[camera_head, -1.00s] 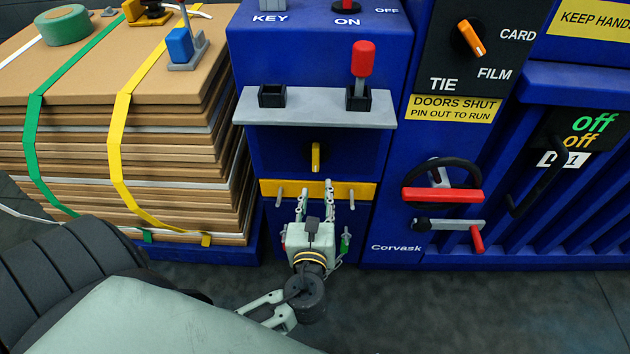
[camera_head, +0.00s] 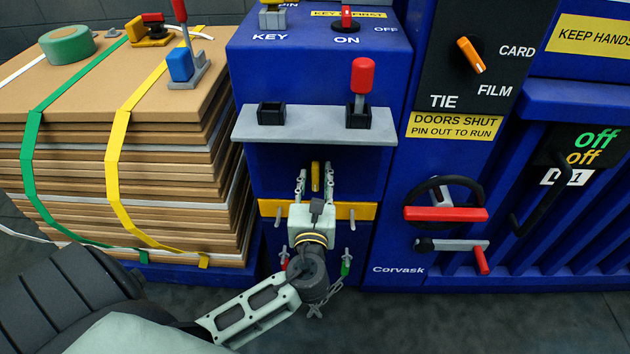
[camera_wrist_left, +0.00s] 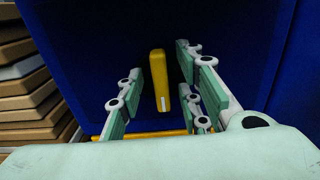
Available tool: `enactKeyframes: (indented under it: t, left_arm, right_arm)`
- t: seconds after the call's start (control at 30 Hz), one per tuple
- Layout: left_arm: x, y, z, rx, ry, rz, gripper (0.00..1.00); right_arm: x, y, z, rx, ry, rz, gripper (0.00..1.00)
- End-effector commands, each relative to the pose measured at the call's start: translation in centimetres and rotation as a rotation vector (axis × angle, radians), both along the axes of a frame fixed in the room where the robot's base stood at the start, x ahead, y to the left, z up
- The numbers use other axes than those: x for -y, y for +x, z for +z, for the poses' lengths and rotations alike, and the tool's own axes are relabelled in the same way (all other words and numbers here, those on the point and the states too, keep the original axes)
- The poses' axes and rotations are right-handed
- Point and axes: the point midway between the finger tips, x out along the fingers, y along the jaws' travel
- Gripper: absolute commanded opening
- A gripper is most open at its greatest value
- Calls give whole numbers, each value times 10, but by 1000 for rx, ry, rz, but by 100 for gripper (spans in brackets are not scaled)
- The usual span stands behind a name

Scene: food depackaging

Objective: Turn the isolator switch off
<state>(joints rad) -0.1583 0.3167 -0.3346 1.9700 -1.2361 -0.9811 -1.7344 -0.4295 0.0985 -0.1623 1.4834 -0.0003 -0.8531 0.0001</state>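A red switch knob (camera_head: 347,16) sits on top of the blue cabinet, between the words ON and OFF, just above ON. A yellow upright handle (camera_head: 315,177) is on the cabinet's front, below the grey shelf; no label on it is readable. My left gripper (camera_head: 315,185) is open, with fingers on both sides of this handle. In the left wrist view the handle (camera_wrist_left: 159,80) stands upright between the open fingers (camera_wrist_left: 162,95), with gaps on both sides. I cannot tell how deep the fingers reach around it. My right gripper is not in view.
A grey shelf (camera_head: 313,128) with a red-topped lever (camera_head: 362,76) juts out above my gripper. A yellow bar (camera_head: 364,211) with pins lies below. A strapped cardboard stack (camera_head: 60,150) stands left; a red-barred handwheel (camera_head: 445,213) is on the right.

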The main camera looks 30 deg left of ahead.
Motion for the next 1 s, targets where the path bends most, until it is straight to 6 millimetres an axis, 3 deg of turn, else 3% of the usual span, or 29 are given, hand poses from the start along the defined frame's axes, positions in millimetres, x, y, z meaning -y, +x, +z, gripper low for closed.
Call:
enactKeyframes:
  t: [0.07,0.43,1.0]
  left_arm:
    - [0,0,0,0,0,0,33]
    - [0,0,0,0,0,0,0]
    - [-1,-1,0,50,-83,0,0]
  right_arm:
    - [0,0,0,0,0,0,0]
    - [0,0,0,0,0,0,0]
    - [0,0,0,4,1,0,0]
